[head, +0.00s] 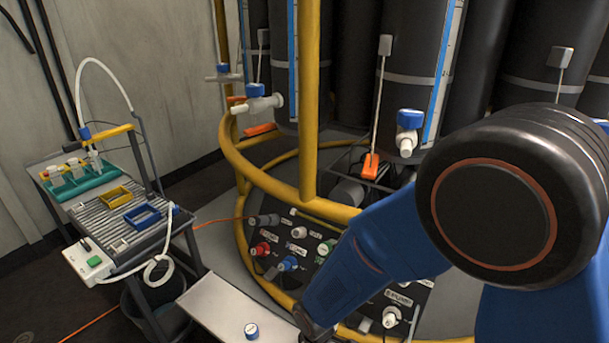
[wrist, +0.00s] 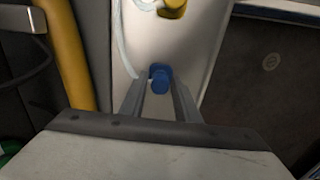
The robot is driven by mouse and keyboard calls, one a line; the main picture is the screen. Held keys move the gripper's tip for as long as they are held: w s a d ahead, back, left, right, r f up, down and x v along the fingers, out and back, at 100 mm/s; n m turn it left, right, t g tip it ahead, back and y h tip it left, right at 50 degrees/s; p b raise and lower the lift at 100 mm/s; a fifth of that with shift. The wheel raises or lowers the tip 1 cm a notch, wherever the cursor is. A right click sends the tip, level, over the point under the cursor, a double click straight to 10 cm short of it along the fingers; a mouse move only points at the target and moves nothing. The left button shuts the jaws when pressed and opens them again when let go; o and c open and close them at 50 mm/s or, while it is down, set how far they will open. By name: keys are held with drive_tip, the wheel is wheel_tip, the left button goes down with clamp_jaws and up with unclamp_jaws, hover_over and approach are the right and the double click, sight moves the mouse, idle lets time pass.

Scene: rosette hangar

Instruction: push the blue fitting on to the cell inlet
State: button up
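My gripper (wrist: 160,84) shows in the wrist view with its two grey fingers apart. A blue fitting (wrist: 160,79) shows between the fingertips, against a pale surface. Slim gaps seem to show on both sides of it, and I cannot tell whether a finger touches it. A white tube (wrist: 124,50) runs down close to it. In the head view my gripper is hidden below the frame. A dark connector panel (head: 268,237) carries several coloured ports, among them a blue one (head: 289,263). Its labels are too small to read, so I cannot tell which is the cell inlet.
A yellow ring rail (head: 245,262) and upright post (head: 309,110) stand around the panel and black columns. A narrow pale shelf (head: 212,302) bears a blue-and-white cap (head: 251,331). A cart (head: 110,225) with a coiled hose stands left. The wrist view shows a yellow part (wrist: 172,7).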

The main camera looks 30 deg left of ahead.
clamp_jaws()
drive_tip(key=shift+r, duration=3)
drive_tip(key=shift+a, duration=0.1)
drive_tip(key=shift+w+a+n, duration=0.15)
drive_tip(key=shift+w+n, duration=0.05)
drive_tip(key=shift+n, duration=0.1)
drive_tip(key=w+a+r+n+t, duration=0.5)
drive_tip(key=w+a+r, duration=0.3)
drive_tip(key=a, duration=0.2)
drive_tip(key=w+a+r+n+t+h, duration=0.1)
drive_tip(key=w+a+r+n+t, duration=0.5)
drive_tip(key=a, duration=0.5)
wheel_tip(320, 180, up, 4)
drive_tip(key=w, duration=0.2)
drive_tip(key=shift+w+f+t, duration=0.25)
drive_tip(key=shift+w+t, duration=0.05)
